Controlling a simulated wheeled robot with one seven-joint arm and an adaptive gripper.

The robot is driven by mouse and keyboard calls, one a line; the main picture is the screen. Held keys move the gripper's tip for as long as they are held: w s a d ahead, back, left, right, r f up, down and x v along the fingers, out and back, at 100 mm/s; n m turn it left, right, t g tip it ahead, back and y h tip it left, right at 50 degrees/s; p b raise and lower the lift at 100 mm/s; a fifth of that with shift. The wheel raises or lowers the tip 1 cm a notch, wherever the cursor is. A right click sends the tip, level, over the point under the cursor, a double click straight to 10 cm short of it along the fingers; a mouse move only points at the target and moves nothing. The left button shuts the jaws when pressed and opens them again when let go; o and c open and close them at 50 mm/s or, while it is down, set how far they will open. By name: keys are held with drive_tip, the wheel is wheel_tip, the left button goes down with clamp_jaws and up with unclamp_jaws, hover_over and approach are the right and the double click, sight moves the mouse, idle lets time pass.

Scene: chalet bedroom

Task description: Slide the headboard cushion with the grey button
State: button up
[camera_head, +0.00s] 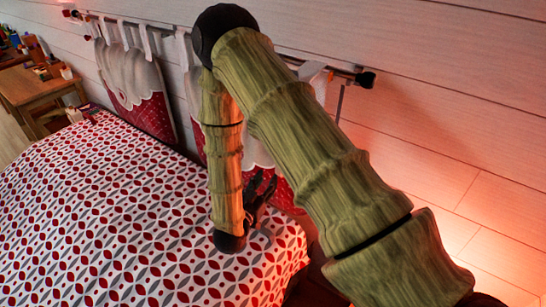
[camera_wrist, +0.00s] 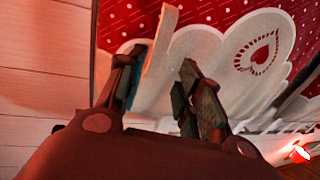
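Two headboard cushions hang by white straps from a dark rod (camera_head: 225,47) on the wall. The left cushion (camera_head: 140,82), white over dotted red, is in full view. The right cushion (camera_head: 283,196) is largely hidden behind my arm. My gripper (camera_head: 262,198) is low beside the right cushion, just above the bed. In the wrist view my gripper (camera_wrist: 163,88) has its fingers apart, with white scalloped cloth (camera_wrist: 215,55) of a cushion behind them. A thin tan strip (camera_wrist: 160,45) shows near the left finger; I cannot tell what it is. I see no grey button.
The bed (camera_head: 110,220), with a red, grey and white patterned cover, fills the lower left. A wooden table (camera_head: 38,85) with small items stands at the far left. The plank wall (camera_head: 450,100) is bare to the right of the rod's end.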

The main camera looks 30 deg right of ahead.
drive_tip(key=shift+r+p+x, duration=0.15)
drive_tip(key=shift+p+x, duration=0.6)
drive_tip(key=shift+x, duration=1.1)
drive_tip(key=shift+r+p+x, duration=0.15)
drive_tip(key=shift+p+x, duration=0.6)
drive_tip(key=shift+x, duration=1.05)
drive_tip(key=shift+r+p+x, duration=0.15)
drive_tip(key=shift+p+x, duration=0.6)
drive_tip(key=shift+x, duration=1.1)
drive_tip(key=shift+s+d, duration=0.1)
drive_tip(key=shift+s, duration=0.05)
clamp_jaws()
